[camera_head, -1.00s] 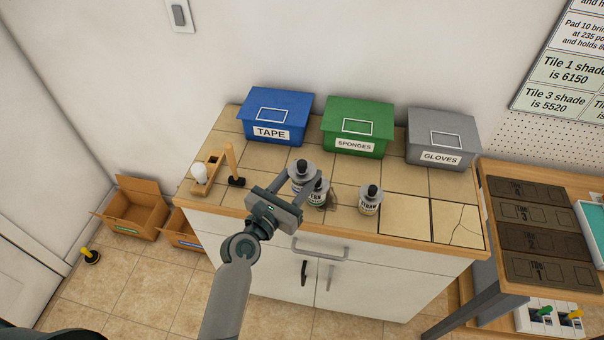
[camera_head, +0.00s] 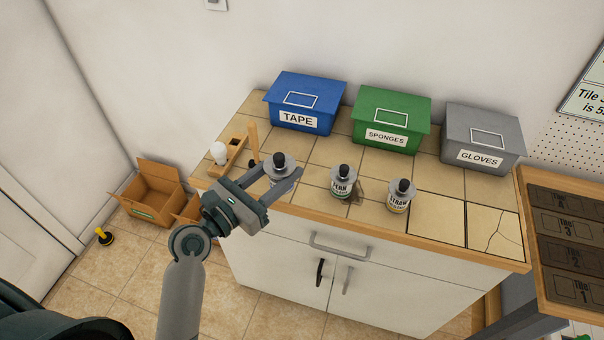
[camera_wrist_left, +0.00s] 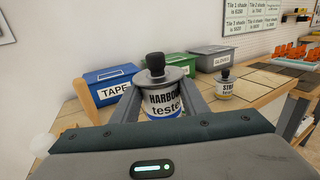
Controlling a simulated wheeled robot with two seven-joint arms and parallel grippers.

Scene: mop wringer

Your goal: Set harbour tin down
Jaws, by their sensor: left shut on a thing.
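The harbour tin (camera_wrist_left: 161,99) is a grey tin with a black knob and a "HARBOUR tester" label, upright between my left gripper's fingers in the left wrist view. In the head view the harbour tin (camera_head: 280,168) is at the counter's left front part. My left gripper (camera_head: 278,182) is shut on it and hides its lower part. I cannot tell whether its base touches the counter. A fern tin (camera_head: 343,182) and a straw-labelled tin (camera_head: 400,196) stand to its right on the tiled counter (camera_head: 320,165). My right gripper is not in view.
Blue TAPE (camera_head: 304,102), green SPONGES (camera_head: 391,118) and grey GLOVES (camera_head: 482,138) boxes stand along the back. A wooden holder with a white bulb (camera_head: 219,153) is left of the tin. A cracked tile (camera_head: 494,229) is at the right end. Bare tiles lie behind the tins.

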